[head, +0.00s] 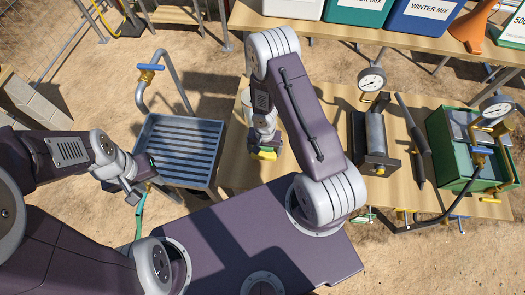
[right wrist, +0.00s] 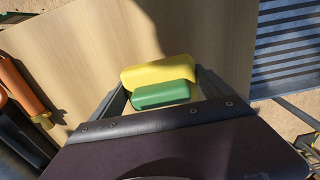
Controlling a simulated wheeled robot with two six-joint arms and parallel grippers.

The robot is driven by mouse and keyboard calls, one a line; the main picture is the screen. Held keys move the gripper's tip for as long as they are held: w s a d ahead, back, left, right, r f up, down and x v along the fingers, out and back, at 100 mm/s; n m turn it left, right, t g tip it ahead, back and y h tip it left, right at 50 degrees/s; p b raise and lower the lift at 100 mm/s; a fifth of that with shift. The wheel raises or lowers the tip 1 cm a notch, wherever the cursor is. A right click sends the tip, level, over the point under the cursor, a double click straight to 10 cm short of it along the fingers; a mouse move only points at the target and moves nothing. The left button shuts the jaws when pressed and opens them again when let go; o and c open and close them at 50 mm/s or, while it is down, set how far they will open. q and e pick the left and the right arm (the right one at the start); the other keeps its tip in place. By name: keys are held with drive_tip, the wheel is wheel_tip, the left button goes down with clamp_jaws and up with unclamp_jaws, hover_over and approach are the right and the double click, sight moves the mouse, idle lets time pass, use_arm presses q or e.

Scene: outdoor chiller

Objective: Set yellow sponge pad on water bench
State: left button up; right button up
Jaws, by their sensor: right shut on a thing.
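The yellow sponge pad (head: 264,154) has a green layer on one side. My right gripper (head: 266,149) is shut on it above the left part of a wooden bench (head: 334,125). In the right wrist view the sponge pad (right wrist: 160,73) sits between the two fingers of my right gripper (right wrist: 163,90), with bare bench top (right wrist: 85,70) beyond it. I cannot tell the exact gap between pad and bench. My left gripper (head: 138,193) is at the left, near the front of a slatted metal basin; its finger opening is unclear.
The slatted basin (head: 183,120) with a blue-handled tap (head: 150,67) stands left of the bench. A grey cylinder on a stand (head: 375,135), a dark rod (head: 410,135) and a green crate (head: 440,150) occupy the bench's right. Boxes (head: 358,11) stand on a table behind.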

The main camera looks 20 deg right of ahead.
sight(264, 155)
drive_tip(key=f+b, duration=0.1)
drive_tip(key=s+f+b, duration=0.1)
drive_tip(key=f+b, duration=0.1)
drive_tip(key=shift+s+a+f, duration=0.1)
drive_tip(key=shift+a, duration=0.05)
drive_tip(key=shift+w+f, duration=0.35)
drive_tip(key=shift+w, duration=0.2)
drive_tip(key=shift+c, duration=0.6)
drive_tip(key=shift+w, duration=0.15)
drive_tip(key=shift+c, duration=0.7)
use_arm(q)
wheel_tip(264, 155, down, 4)
use_arm(e)
drive_tip(key=shift+f, duration=0.1)
drive_tip(key=o, duration=1.2)
drive_tip(key=shift+c, duration=0.2)
drive_tip(key=shift+s, duration=0.35)
drive_tip(key=shift+w+r, duration=0.15)
drive_tip(key=shift+r, duration=0.25)
wheel_tip(264, 155, up, 12)
drive_tip(key=p, duration=1.2)
drive_tip(key=shift+f, duration=0.15)
use_arm(q)
wheel_tip(264, 155, up, 13)
drive_tip(key=shift+s+d+f, duration=0.15)
drive_tip(key=shift+s+f, duration=0.05)
